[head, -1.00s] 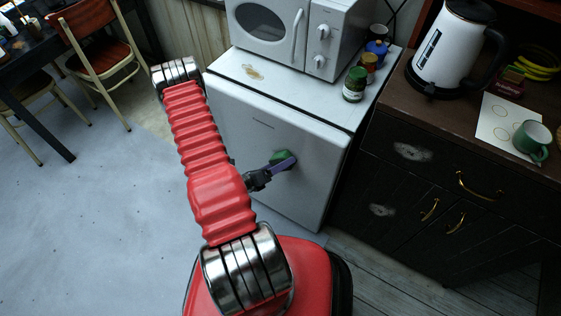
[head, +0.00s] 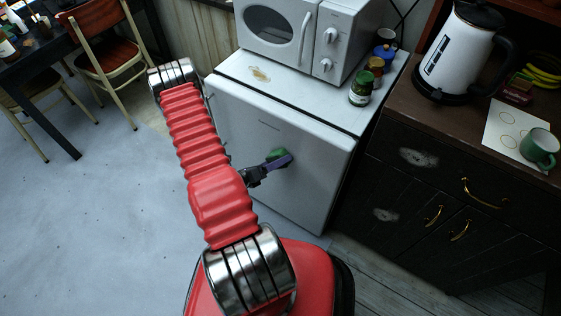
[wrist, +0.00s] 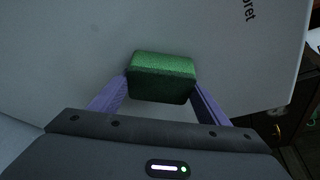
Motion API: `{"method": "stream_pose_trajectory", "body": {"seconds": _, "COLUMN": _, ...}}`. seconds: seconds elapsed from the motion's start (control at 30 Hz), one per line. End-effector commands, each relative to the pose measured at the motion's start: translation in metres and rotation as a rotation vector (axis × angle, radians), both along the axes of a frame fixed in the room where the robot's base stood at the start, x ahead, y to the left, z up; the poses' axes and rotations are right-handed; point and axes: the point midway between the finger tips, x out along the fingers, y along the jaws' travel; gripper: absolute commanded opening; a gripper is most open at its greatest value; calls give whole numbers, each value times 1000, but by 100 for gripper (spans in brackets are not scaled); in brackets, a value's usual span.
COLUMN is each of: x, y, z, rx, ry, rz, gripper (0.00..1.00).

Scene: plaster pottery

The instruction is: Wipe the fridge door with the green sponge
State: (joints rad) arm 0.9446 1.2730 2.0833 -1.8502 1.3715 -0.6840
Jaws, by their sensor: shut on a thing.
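The white fridge door (head: 240,128) faces me in the head view, and it fills the upper part of the wrist view (wrist: 60,60). My gripper (head: 278,163) is in front of the door's upper middle part. In the wrist view, its purple fingers (wrist: 160,92) are shut on the sides of the green sponge (wrist: 162,65). The sponge also shows in the head view (head: 276,154), partly hidden by a finger. It is at or very close to the door surface; I cannot tell whether it touches.
A microwave (head: 300,30), a dark green jar (head: 361,88) and other small containers stand on the fridge top. A dark cabinet (head: 420,190) with a kettle (head: 462,50) and a green mug (head: 540,148) is at the right. Chairs (head: 100,50) stand at the left; the floor between is clear.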

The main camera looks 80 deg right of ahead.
Motion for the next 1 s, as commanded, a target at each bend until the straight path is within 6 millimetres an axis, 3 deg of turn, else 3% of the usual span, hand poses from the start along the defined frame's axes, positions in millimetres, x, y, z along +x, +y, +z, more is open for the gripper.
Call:
{"method": "stream_pose_trajectory", "body": {"seconds": 0.37, "x": 6, "y": -5, "z": 2, "rx": -8, "ry": -4, "rz": 8, "gripper": 57}}
{"method": "stream_pose_trajectory", "body": {"seconds": 1.0, "x": 39, "y": -16, "z": 1, "rx": -4, "ry": -3, "rz": 6, "gripper": 57}}
